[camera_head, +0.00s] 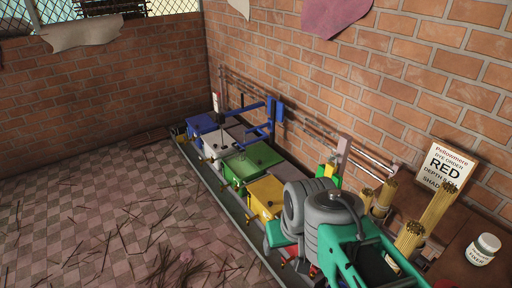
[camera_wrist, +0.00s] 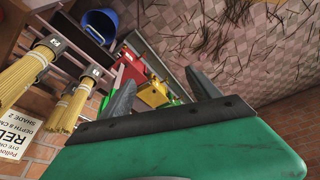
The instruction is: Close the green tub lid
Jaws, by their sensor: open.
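The green tub (camera_head: 237,170) stands in a row of coloured tubs along the brick wall in the head view. Its green lid (camera_head: 262,154) has a small dark knob near it; I cannot tell how far the lid is open. My gripper (camera_wrist: 162,92) is open and empty in the wrist view, its two dark fingers spread apart. Past the fingers I see a yellow tub (camera_wrist: 153,94) and small bits of green that I cannot identify for sure. In the head view my arm covers the near end of the row, and the fingertips cannot be made out.
Blue (camera_head: 201,124), white (camera_head: 216,146) and yellow (camera_head: 265,196) tubs share the row. Blue bars (camera_head: 250,108) stand by the wall behind it. Incense bundles (camera_head: 438,207), a RED sign (camera_head: 449,168) and a white jar (camera_head: 483,249) are at right. The tiled floor (camera_head: 95,215) at left has scattered sticks.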

